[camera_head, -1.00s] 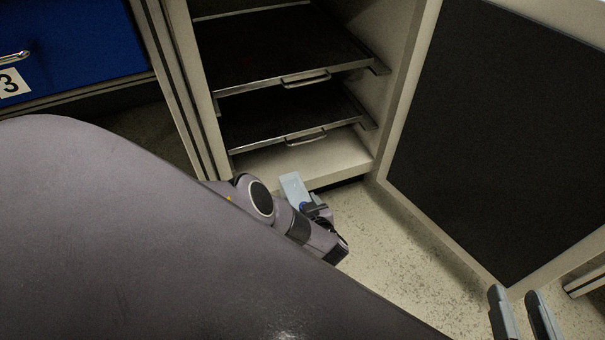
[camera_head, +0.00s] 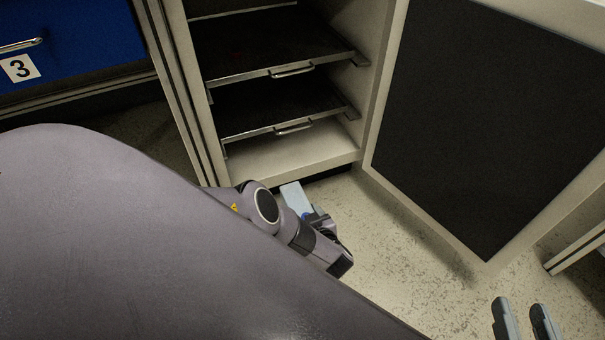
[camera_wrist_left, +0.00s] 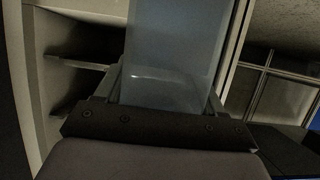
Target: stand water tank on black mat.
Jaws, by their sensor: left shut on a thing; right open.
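The water tank, a translucent pale-blue container (camera_head: 295,197), is held in my left gripper (camera_head: 311,214), in front of the open cabinet's base in the head view. Much of that gripper is hidden by my own arm. In the left wrist view the tank (camera_wrist_left: 178,55) rises from the jaws and fills the middle of the picture. My right gripper (camera_head: 522,320) is open and empty at the bottom right, with its fingers apart. I cannot make out a separate black mat; dark surfaces show on the cabinet shelves.
The open cabinet has an upper shelf (camera_head: 265,45) and a lower shelf (camera_head: 270,108), each with a front handle. Its dark-panelled door (camera_head: 490,120) stands open at right. A blue drawer (camera_head: 85,38) marked 3 is at upper left. Speckled floor (camera_head: 400,265) is clear between.

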